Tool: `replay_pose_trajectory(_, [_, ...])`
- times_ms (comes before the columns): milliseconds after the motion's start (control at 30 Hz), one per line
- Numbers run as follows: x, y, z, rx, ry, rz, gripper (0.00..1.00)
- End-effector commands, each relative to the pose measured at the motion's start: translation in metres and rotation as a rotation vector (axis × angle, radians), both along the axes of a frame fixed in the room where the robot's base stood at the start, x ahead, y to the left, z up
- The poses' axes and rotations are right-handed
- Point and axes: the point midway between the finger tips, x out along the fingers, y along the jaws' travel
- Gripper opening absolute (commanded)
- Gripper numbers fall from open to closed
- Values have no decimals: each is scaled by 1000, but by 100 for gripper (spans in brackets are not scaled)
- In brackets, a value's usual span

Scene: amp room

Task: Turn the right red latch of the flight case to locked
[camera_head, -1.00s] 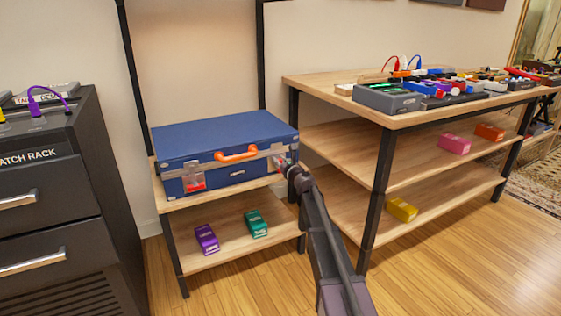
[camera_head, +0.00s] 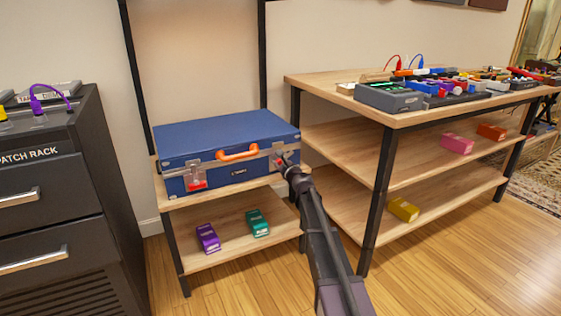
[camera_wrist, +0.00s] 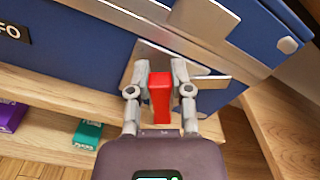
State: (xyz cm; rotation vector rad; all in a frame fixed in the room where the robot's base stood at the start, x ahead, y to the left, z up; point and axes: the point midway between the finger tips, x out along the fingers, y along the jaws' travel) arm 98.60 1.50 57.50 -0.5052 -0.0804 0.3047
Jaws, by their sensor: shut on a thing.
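The blue flight case (camera_head: 222,143) sits closed on the upper shelf of a low wooden stand, with an orange handle (camera_head: 238,152) on its front. The left red latch (camera_head: 197,185) shows on its front left. My gripper (camera_head: 281,161) is at the case's front right. In the wrist view, my gripper (camera_wrist: 158,88) is shut on the right red latch (camera_wrist: 160,97), with one finger on each side of the red tab. The tab looks upright in that view. A silver plate lies behind it on the blue front. In the head view, my gripper mostly hides this latch.
A purple pedal (camera_head: 208,238) and a green pedal (camera_head: 257,223) lie on the lower shelf. A taller table (camera_head: 340,78) stands to the right with its black leg close to my arm. A dark patch rack (camera_head: 50,190) stands left.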

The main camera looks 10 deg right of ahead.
Motion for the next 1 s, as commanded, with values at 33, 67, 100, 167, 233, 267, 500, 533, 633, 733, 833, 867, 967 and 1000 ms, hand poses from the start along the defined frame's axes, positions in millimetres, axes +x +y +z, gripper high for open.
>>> replay_pose_trajectory(33, [1,0,-1,-44,-14,-4,0])
replay_pose_trajectory(67, [1,1,-2,-71,-22,-4,0])
replay_pose_trajectory(100, [1,2,-2,-108,-34,-4,0])
replay_pose_trajectory(167, [0,3,-3,-162,-51,-3,0])
replay_pose_trajectory(233, [0,4,-5,-225,-72,-3,0])
replay_pose_trajectory(267, [0,5,-5,-252,-81,-3,0])
replay_pose_trajectory(500, [-1,9,-10,-470,-150,-2,0])
replay_pose_trajectory(533, [-1,9,-11,-496,-159,-2,0])
replay_pose_trajectory(633, [-2,10,-13,-587,-188,-2,0])
replay_pose_trajectory(733, [-2,11,-15,-676,-217,-3,0])
replay_pose_trajectory(833, [-2,12,-17,-761,-244,-3,0])
replay_pose_trajectory(867, [-2,12,-18,-785,-252,-3,0])
replay_pose_trajectory(967, [-2,12,-20,-858,-275,-3,0])
replay_pose_trajectory(1000, [-2,13,-20,-884,-283,-3,0])
